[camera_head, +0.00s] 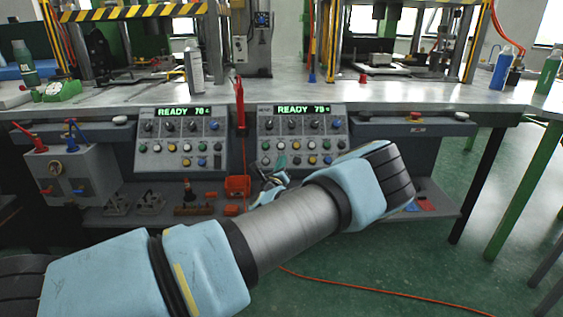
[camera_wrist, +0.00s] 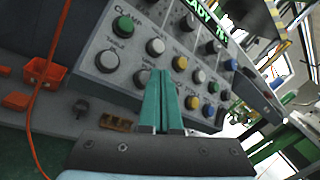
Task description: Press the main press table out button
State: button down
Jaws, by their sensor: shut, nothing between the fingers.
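The right control panel (camera_head: 334,126) has a green READY display and rows of round knobs and buttons. It fills much of the wrist view (camera_wrist: 88,78). A green button (camera_wrist: 122,26) sits by a CLAMP label. Contact cannot be told. It also shows in the head view (camera_head: 274,169), partly hidden by my arm.
A second similar panel (camera_head: 151,145) stands to the left. A red bin (camera_head: 237,184) sits on the shelf below, with an orange cable (camera_wrist: 38,120) nearby. Green floor is open at right.

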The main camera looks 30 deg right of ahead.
jog(key=shift+f, duration=0.1)
jog(key=shift+w+d+f+b, duration=0.1)
jog(key=shift+w+f+b, duration=0.15)
jog(key=shift+b, duration=0.3)
